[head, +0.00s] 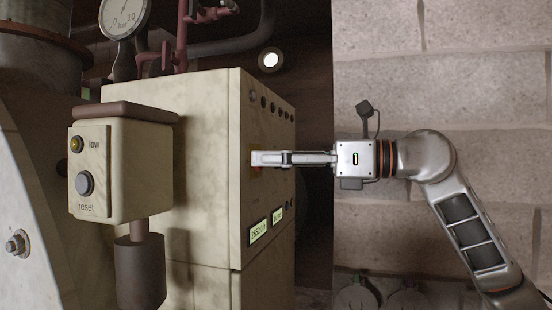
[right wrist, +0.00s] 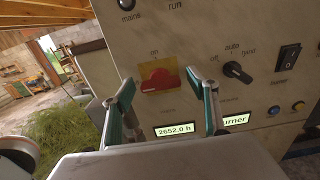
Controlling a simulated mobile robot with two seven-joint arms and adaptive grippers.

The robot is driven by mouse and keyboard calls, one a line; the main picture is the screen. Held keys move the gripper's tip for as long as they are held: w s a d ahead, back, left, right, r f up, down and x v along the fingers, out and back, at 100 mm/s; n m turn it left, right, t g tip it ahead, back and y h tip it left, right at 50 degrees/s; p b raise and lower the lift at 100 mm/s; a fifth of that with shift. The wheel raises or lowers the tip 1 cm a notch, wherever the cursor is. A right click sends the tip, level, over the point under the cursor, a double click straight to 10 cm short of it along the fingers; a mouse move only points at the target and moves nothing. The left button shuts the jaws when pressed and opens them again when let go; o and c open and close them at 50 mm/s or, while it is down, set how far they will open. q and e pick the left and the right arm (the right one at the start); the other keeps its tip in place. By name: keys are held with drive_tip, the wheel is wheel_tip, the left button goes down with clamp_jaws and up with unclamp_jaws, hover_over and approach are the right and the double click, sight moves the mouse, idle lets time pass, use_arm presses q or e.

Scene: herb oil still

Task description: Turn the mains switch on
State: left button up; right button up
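The mains switch (right wrist: 158,78) is a red rotary handle on a yellow plate, with "on" printed above it. It sits on the cream control panel (right wrist: 205,35). In the head view only a sliver of it (head: 257,173) shows behind the fingertips. My right gripper (head: 256,158) comes in from the right with its fingertips at the panel. In the right wrist view my right gripper (right wrist: 160,77) is open, one finger on each side of the switch. I cannot tell whether the fingers touch the handle. My left gripper is not in view.
Right of the switch are a selector knob (right wrist: 237,72) and a black rocker switch (right wrist: 288,57). Below is an hour display (right wrist: 178,130) reading 2652.0 h. In the head view a box with a reset button (head: 85,184) stands left of the cabinet (head: 205,120), near a pressure gauge (head: 123,15).

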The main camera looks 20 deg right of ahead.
drive_tip(key=c, duration=0.9)
drive_tip(key=shift+m, duration=0.4)
drive_tip(key=m+p, duration=0.2)
drive_tip(key=m, duration=0.6)
drive_tip(key=m+p, duration=0.3)
drive_tip(key=m, duration=0.6)
drive_tip(key=shift+w+d+f, duration=0.15)
drive_tip(key=shift+w+f, duration=0.05)
drive_tip(key=shift+o, duration=0.2)
drive_tip(key=shift+m, duration=0.4)
drive_tip(key=o, duration=1.1)
